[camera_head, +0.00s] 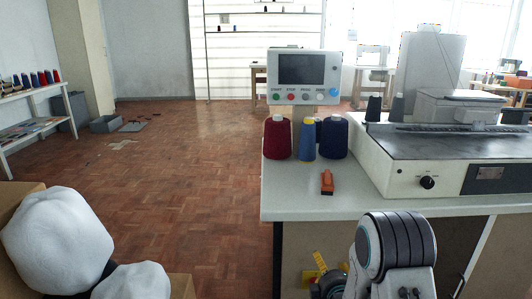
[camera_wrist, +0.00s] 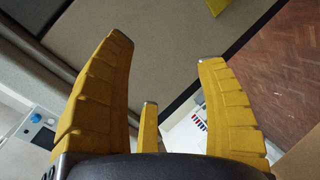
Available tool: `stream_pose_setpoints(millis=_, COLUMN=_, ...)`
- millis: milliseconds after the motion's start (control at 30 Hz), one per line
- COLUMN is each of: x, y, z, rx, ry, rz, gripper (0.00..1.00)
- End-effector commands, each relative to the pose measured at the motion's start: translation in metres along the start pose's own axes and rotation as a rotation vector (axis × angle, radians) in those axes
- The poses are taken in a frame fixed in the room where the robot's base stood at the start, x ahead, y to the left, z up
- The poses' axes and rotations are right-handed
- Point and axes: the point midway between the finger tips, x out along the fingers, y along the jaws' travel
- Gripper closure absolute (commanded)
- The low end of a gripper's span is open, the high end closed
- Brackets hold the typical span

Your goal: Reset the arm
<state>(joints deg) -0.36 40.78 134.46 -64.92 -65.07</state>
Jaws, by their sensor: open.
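My gripper (camera_wrist: 165,62) is open in the wrist view, its yellow ridged fingers spread apart with nothing between them. In the head view, my gripper (camera_head: 322,270) shows only partly at the bottom, in front of the table's front side and below its top. My white and black arm hides part of it. The white table (camera_head: 290,200) stands to the right, and my arm is in front of its near edge.
On the table are a dark red spool (camera_head: 277,138), blue spools (camera_head: 334,138), an orange-tipped small tool (camera_head: 327,182), a control box (camera_head: 304,76) and a white machine (camera_head: 425,165). White rounded bundles (camera_head: 58,240) sit in a box at lower left. The wooden floor (camera_head: 190,170) is mostly clear.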

Motion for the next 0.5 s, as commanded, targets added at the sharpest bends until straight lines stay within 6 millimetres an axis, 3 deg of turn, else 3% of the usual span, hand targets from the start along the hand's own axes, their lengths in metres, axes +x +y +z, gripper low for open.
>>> stream_pose_setpoints(millis=33, x=-0.019, y=0.037, z=-0.017, rx=0.048, ry=-0.013, rz=-0.025, gripper=0.34)
stream_pose_setpoints(millis=100, x=-0.037, y=0.061, z=-0.028, rx=0.123, ry=-0.043, rz=-0.076, gripper=0.34)
stream_pose_setpoints(millis=267, x=-0.09, y=0.112, z=-0.05, rx=0.29, ry=-0.125, rz=-0.186, gripper=0.34)
stream_pose_setpoints(millis=500, x=-0.19, y=0.177, z=-0.08, rx=0.537, ry=-0.283, rz=-0.325, gripper=0.34)
